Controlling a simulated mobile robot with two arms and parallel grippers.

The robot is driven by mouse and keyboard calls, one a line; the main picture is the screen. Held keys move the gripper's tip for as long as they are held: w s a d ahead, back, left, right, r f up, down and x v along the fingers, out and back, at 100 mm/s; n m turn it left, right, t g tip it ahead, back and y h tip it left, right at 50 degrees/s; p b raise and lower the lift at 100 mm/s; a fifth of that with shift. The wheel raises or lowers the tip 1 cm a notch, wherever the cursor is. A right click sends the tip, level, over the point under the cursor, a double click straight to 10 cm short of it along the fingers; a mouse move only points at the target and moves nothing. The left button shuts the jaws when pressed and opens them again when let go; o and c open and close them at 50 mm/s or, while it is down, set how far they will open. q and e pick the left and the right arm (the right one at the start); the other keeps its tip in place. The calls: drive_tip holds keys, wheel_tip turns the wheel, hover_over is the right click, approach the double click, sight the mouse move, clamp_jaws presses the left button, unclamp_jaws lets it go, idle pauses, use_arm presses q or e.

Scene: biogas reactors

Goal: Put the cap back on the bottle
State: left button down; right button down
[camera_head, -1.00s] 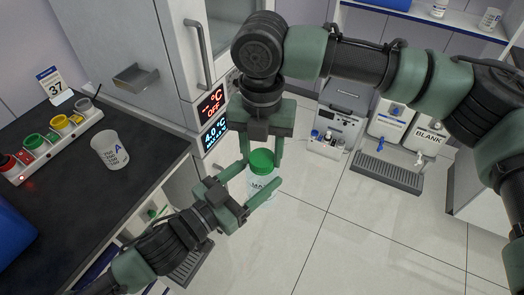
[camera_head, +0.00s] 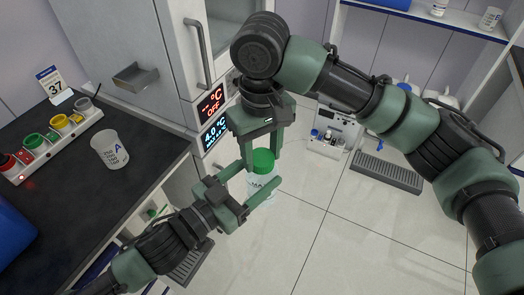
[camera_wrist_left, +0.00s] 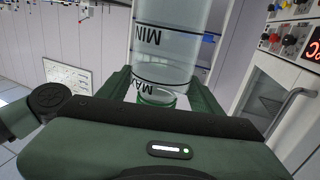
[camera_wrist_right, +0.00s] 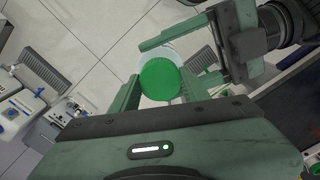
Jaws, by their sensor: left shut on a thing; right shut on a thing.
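The clear bottle (camera_head: 261,188) with dark markings is upright, held between the fingers of my left gripper (camera_head: 262,178), which is shut on it. The bottle's MIN and MAX marks show in the left wrist view (camera_wrist_left: 165,55). The green cap (camera_head: 263,158) is at the bottle's mouth. My right gripper (camera_head: 262,150) comes from above and is shut on the cap. The right wrist view shows the cap (camera_wrist_right: 160,78) from above between the fingers, over the bottle. How far the cap is seated on the thread cannot be told.
A cabinet with displays (camera_head: 213,115) stands behind the grippers. Machines (camera_head: 335,125) stand at the back right.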

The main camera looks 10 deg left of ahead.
drive_tip(key=shift+w+m, duration=0.1)
drive_tip(key=shift+m, duration=1)
drive_tip(key=c, duration=0.7)
unclamp_jaws()
drive_tip(key=shift+r, duration=0.1)
drive_tip(key=shift+r, duration=2.2)
drive_tip(key=shift+c, duration=0.5)
